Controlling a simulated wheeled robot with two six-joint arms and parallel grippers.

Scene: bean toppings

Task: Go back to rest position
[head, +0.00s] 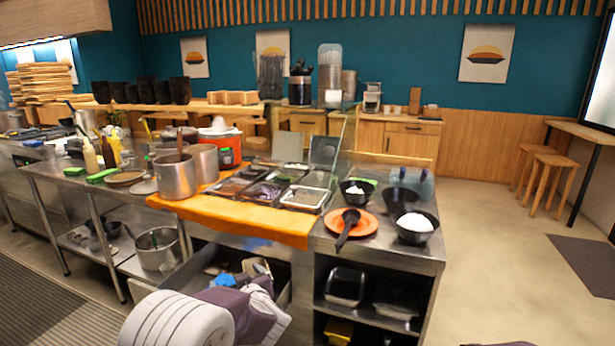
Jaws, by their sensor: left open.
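My left gripper (243,277) is low at the front of the counter, at the bottom centre of the head view. It is open, and I see nothing held between its fingers. My right gripper is not in view.
The steel counter (376,248) carries topping trays, a steel pot (175,177), an orange plate (362,219) with a black ladle (347,226), and black bowls, one holding white food (415,222). Shelves with black containers (345,286) are below.

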